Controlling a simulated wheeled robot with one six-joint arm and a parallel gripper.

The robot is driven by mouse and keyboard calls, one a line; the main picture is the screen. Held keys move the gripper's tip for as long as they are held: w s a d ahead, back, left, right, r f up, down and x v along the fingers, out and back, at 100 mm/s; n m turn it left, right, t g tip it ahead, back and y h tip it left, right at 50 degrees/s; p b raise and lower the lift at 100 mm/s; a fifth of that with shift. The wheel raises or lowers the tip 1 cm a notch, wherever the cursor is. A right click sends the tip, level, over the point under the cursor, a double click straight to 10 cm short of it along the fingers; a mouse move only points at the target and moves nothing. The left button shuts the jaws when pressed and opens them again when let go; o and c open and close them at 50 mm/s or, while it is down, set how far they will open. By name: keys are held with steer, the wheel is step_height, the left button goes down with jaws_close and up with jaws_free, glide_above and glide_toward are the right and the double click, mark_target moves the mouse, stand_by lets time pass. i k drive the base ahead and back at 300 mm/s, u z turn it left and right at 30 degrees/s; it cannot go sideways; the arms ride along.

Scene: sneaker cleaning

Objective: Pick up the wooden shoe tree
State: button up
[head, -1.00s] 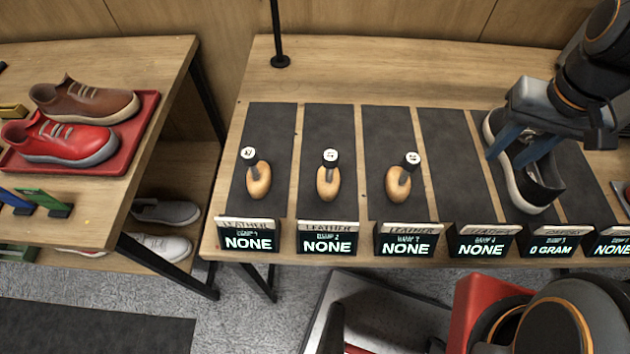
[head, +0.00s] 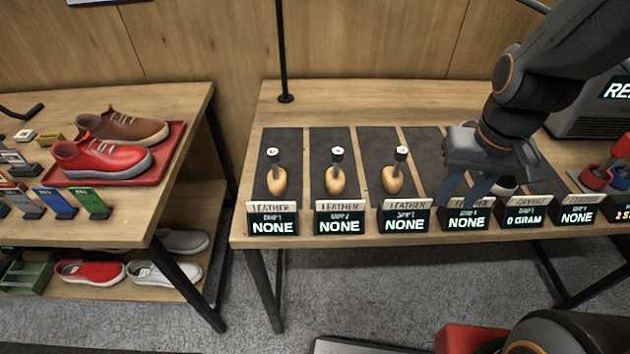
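Three wooden shoe trees stand on dark mats in a row: a left one (head: 278,182), a middle one (head: 336,181) and a right one (head: 393,180). Each has a tan wooden body and a dark upright handle with a white round top. My gripper (head: 461,199) points down over the fourth mat, to the right of the right shoe tree and apart from it. Its two blue fingers are spread, with nothing visible between them. A dark sneaker (head: 506,185) is mostly hidden behind my gripper.
Display signs line the front edge; one (head: 340,220) reads NONE, another (head: 525,216) reads 0 GRAM. A black pole (head: 282,50) rises behind. Red and blue items (head: 600,178) sit at the right. A red tray (head: 170,152) with shoes is on the left table.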

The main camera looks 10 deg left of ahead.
mark_target(335, 179)
steer(key=u, duration=0.85)
steer(key=i, duration=0.5)
steer(key=k, duration=0.5)
steer(key=u, duration=1.95)
steer(key=k, duration=1.05)
steer(key=z, duration=1.25)
steer(key=i, duration=1)
